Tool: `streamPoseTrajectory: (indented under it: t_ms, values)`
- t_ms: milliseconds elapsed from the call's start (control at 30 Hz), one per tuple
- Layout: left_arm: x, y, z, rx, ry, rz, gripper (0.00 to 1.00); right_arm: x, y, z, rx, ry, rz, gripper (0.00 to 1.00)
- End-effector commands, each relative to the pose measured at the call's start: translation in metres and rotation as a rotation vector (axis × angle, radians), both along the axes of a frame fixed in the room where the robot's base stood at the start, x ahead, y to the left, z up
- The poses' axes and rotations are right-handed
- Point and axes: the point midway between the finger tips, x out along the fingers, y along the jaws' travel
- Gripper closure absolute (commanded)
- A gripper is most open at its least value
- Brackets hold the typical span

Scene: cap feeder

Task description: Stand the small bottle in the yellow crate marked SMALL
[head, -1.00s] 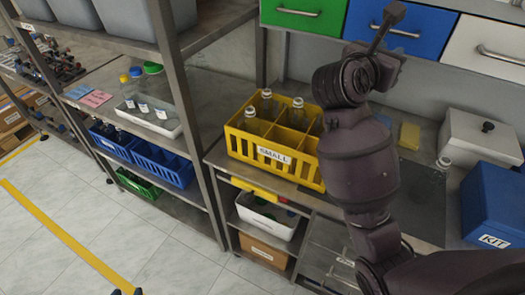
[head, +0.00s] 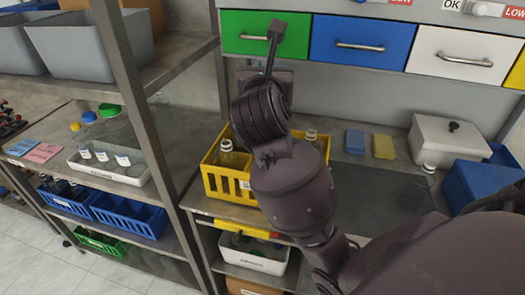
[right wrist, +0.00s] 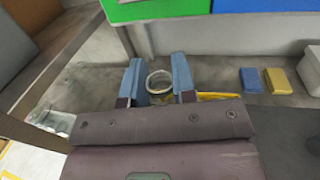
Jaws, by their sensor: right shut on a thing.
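The yellow crate (head: 222,184) stands on the bench, its front label mostly covered by my right arm; its edge also shows in the right wrist view (right wrist: 222,96). Bottle tops stand up at its left (head: 227,148) and back right (head: 311,135). In the right wrist view, my right gripper (right wrist: 160,80) has its two blue fingers on either side of a clear round bottle mouth, the small bottle (right wrist: 159,84), and is shut on it. The bottle's lower part is hidden, so I cannot tell whether it touches the crate floor. My left gripper is not in view.
A clear bottle (head: 428,170) stands on the bench at right, near a white lidded box (head: 440,140) and a blue box (head: 475,185). Blue (head: 355,141) and yellow (head: 383,146) blocks lie behind. A shelf post (head: 150,120) rises left of the crate. Drawers (head: 267,33) hang above.

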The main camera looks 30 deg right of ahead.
Motion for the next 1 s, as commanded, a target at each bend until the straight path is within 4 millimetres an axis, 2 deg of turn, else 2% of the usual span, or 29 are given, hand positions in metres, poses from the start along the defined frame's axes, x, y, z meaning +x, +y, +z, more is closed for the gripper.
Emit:
streamPoseTrajectory:
  t_ms: [33,233,400,533,700,1000]
  values:
    - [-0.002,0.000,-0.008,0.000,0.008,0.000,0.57,0.001,-0.001,-0.018,-0.002,0.010,-0.001,1.00]
    - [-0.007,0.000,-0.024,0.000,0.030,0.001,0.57,0.001,0.000,-0.061,-0.002,0.010,-0.001,1.00]
    - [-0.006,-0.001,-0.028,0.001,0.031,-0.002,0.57,0.001,0.000,-0.096,-0.002,0.009,0.000,1.00]
    - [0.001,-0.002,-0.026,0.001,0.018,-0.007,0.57,0.000,0.000,-0.113,-0.001,0.006,-0.001,1.00]
    - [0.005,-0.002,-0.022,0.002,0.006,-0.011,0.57,0.001,0.000,-0.122,0.000,0.002,0.000,1.00]
    - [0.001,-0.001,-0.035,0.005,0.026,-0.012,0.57,0.001,0.000,-0.159,-0.001,0.006,-0.001,1.00]
